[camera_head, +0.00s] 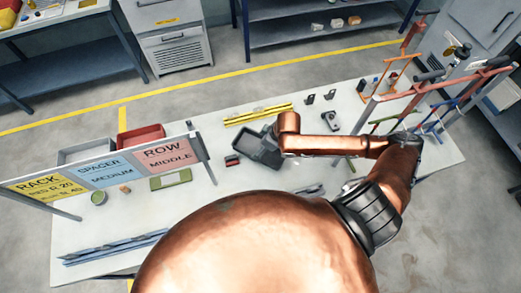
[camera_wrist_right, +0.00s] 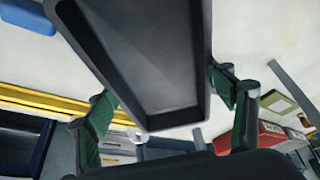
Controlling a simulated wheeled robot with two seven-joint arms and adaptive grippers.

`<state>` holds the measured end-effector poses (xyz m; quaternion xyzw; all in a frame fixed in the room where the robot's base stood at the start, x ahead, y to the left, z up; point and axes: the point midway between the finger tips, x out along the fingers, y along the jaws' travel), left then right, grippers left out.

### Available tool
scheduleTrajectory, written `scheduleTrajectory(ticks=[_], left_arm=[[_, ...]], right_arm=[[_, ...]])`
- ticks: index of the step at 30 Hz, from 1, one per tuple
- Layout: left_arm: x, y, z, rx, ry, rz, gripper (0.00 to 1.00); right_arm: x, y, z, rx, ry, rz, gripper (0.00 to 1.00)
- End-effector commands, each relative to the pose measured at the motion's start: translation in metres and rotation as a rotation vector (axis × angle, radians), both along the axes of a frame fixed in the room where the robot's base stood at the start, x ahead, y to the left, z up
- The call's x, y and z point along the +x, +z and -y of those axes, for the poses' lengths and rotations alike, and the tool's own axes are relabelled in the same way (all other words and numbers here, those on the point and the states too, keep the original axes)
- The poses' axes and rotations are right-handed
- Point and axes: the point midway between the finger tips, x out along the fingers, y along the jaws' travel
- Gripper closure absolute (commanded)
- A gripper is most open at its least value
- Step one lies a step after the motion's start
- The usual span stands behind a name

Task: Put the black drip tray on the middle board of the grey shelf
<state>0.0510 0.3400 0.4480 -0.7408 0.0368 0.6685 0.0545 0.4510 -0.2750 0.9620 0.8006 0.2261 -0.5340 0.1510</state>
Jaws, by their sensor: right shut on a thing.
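The black drip tray (camera_head: 256,151) is over the middle of the white table, its open side up and turned at an angle. My right gripper (camera_wrist_right: 165,92) is shut on it: in the wrist view the green-padded fingers stand on either side of the tray (camera_wrist_right: 150,75). In the head view my copper wrist partly hides the gripper. I cannot tell how far the tray is above the table. No shelf is clearly the grey one; a blue-framed shelf unit (camera_head: 290,38) stands at the back, partly out of frame. My left gripper is not in view.
The white table (camera_head: 228,190) holds yellow bars (camera_head: 258,114), small black parts (camera_head: 331,119) and a red-and-black block (camera_head: 232,160). A sign board (camera_head: 112,172) and bins (camera_head: 141,138) stand left. Orange rack frames (camera_head: 440,92) stand right. Floor behind the table is clear.

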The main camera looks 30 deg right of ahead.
Motion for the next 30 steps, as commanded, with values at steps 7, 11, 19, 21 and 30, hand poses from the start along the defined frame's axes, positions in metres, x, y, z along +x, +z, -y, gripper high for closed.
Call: scheduleTrajectory(ticks=[7, 11, 19, 21, 30], left_arm=[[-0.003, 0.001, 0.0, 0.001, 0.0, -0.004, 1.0], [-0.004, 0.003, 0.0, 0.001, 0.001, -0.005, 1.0], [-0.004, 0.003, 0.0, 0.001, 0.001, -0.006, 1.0], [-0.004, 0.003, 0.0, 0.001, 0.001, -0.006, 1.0], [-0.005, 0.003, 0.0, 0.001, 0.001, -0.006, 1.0]], right_arm=[[0.008, -0.017, 0.003, 0.0, 0.0, -0.001, 0.53], [0.008, -0.035, 0.003, 0.0, 0.0, 0.0, 0.53], [0.008, -0.04, 0.003, -0.001, 0.001, 0.002, 0.53], [0.007, -0.041, 0.003, -0.001, 0.001, 0.001, 0.53], [0.007, -0.043, 0.003, -0.002, 0.001, 0.0, 0.08]])
